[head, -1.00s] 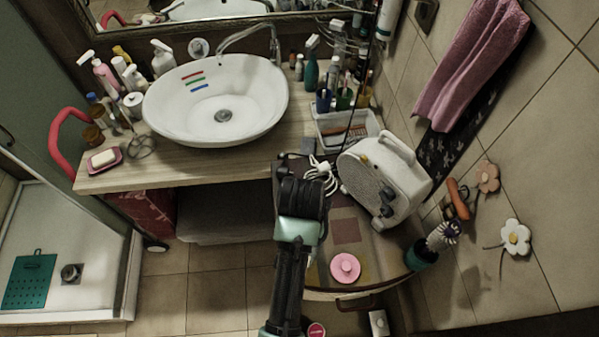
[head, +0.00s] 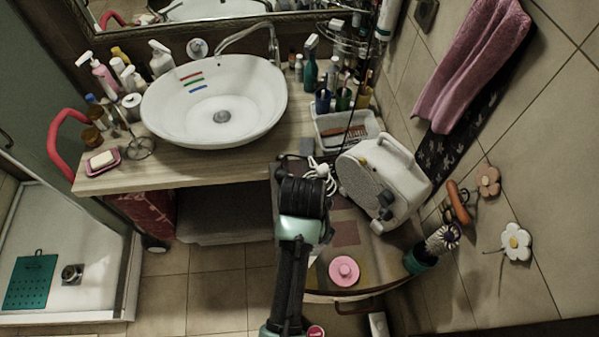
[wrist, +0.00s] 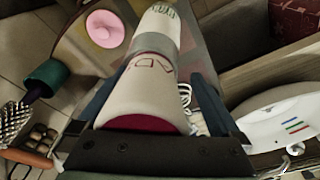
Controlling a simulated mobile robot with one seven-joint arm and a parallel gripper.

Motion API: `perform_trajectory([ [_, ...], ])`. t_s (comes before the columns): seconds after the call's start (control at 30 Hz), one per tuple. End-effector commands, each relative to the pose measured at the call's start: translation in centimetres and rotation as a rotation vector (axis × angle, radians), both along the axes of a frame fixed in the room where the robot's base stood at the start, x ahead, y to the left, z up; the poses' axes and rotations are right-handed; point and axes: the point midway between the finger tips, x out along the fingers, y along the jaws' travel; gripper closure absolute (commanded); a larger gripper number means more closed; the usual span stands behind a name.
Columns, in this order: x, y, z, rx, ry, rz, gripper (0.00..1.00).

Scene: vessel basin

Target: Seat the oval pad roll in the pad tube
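My gripper (head: 308,185) is over the front of the counter, between the basin and the white heater, seen from behind in the head view. In the wrist view its two dark fingers (wrist: 155,95) stand on either side of a pale oval roll (wrist: 150,92), which I take for the pad roll. It has a maroon near end and dark red lettering, of which "AD" shows. A grey band and a paler lettered section lie at its far end; I cannot tell whether these belong to the roll or the pad tube. The head view hides the roll behind my gripper.
The white heater (head: 384,180) stands close right of my gripper, with a white cable (head: 319,172) beside it. A pink disc (head: 344,270) lies nearer on the counter. A green cup with a brush (head: 421,257) stands right. The basin (head: 215,102) is left.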

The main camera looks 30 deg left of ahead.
Motion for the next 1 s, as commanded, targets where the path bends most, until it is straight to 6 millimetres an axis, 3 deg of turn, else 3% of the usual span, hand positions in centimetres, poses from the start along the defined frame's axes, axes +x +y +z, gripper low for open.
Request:
perform_trajectory([
  [0.03, -4.8, 0.3, -5.5, -0.018, 0.179, 0.022, 0.01],
  [0.4, -4.6, 0.1, 2.2, -0.018, 0.176, 0.019, 0.01],
  [0.6, -4.4, -0.1, 4.0, -0.019, 0.171, 0.016, 0.01],
  [0.87, -4.1, -0.1, 4.4, -0.017, 0.162, 0.015, 0.01],
  [0.97, -2.3, 0.0, 5.7, 0.006, 0.086, 0.016, 0.01],
  [1.0, -0.7, 0.1, 6.8, 0.023, 0.022, 0.017, 0.01],
])
